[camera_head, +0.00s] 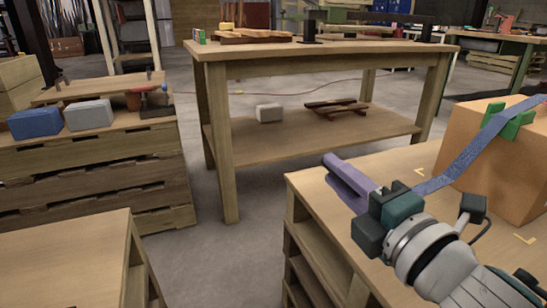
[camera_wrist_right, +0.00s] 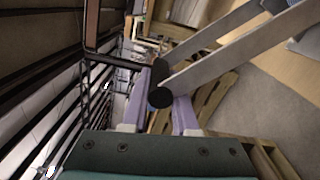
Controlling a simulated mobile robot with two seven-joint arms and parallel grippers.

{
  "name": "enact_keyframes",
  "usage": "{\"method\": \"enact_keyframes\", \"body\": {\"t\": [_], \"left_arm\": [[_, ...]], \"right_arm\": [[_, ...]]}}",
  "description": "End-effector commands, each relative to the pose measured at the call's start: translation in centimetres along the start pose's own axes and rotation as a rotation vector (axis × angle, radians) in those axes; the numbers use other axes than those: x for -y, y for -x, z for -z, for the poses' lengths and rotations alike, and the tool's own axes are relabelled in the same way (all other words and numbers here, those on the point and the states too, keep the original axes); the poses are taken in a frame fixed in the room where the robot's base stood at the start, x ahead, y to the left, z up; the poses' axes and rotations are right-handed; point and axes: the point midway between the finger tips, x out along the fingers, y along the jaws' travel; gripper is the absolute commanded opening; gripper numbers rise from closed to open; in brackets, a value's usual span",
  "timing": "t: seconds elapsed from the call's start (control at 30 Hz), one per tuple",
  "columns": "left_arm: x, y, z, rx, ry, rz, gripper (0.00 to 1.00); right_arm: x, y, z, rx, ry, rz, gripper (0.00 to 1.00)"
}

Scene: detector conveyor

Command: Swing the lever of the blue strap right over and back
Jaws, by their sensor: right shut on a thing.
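The blue strap (camera_head: 462,160) runs down from the cardboard box (camera_head: 480,148), over a green corner piece (camera_head: 510,122), towards my right gripper. My right gripper (camera_head: 338,168), with long purple fingers, is above the near right table and points up and left. In the right wrist view its fingers (camera_wrist_right: 163,100) are close around the dark round end of the lever (camera_wrist_right: 160,97). Two grey bars of the lever (camera_wrist_right: 215,70) reach from there to the upper right. In the head view the lever is hidden by the gripper. My left gripper is not in view.
The near right wooden table (camera_head: 315,190) carries the box and yellow corner marks. A long wooden table (camera_head: 320,48) stands behind. Crates at left hold a blue block (camera_head: 34,122) and a grey block (camera_head: 88,114). Open floor lies between the tables.

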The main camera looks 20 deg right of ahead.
Motion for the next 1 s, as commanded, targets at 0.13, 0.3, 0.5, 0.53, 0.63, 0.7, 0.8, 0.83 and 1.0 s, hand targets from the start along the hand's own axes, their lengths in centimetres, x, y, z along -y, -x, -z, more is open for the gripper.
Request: {"method": "enact_keyframes", "body": {"t": [0.13, 0.3, 0.5, 0.53, 0.63, 0.7, 0.8, 0.83, 1.0], "left_arm": [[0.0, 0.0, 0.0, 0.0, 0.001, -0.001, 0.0], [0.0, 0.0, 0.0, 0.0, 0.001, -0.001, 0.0], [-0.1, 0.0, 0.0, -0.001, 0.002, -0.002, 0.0], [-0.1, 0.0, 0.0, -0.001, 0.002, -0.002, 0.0], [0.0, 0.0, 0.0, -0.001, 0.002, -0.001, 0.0], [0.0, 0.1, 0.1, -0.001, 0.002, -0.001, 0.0], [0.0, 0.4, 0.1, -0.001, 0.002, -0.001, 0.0], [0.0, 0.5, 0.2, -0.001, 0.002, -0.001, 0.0], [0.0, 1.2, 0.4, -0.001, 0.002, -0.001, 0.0]], "right_arm": [[0.6, 0.1, -0.5, 0.014, 0.0, 0.017, 0.0], [0.4, 0.1, -0.5, 0.012, 0.0, 0.013, 0.45], [0.2, 0.0, -0.3, 0.009, -0.001, 0.008, 0.57], [0.2, 0.0, -0.3, 0.008, -0.001, 0.007, 0.57], [0.1, 0.0, -0.3, 0.008, -0.001, 0.006, 0.57], [0.1, 0.3, -0.3, 0.007, -0.002, 0.007, 0.57], [0.1, 1.3, -0.3, 0.007, -0.003, 0.007, 0.57], [0.1, 1.8, -0.3, 0.007, -0.003, 0.009, 0.57], [0.0, 5.2, -0.3, 0.009, -0.003, 0.011, 0.57]]}}
